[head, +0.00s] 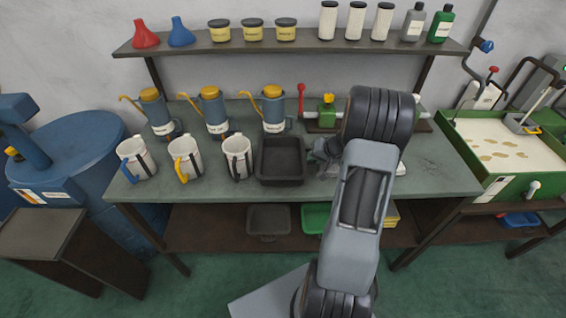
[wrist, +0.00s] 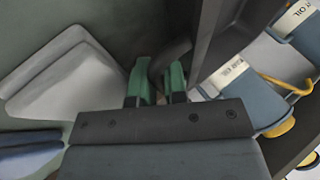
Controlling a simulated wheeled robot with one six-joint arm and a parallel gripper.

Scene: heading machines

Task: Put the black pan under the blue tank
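The black pan (head: 281,160) is a dark, empty, square-sided tray standing level on the workbench, right of the mugs. Its dark wall (wrist: 208,45) also shows in the wrist view. My gripper (head: 322,152) is low over the bench, close against the pan's right side, partly hidden by my arm. In the wrist view, the green-padded fingers of my gripper (wrist: 159,80) stand slightly apart, with a dark curved part at their tips. I cannot tell whether they press on it. The blue tank (head: 75,160) stands on the floor left of the bench.
White mugs (head: 186,158) and blue oil cans (head: 213,112) stand left of and behind the pan on the workbench (head: 432,165). A dark brown stand (head: 45,235) is in front of the tank. Another dark tray (head: 268,220) lies on the lower shelf. Green floor is open in front.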

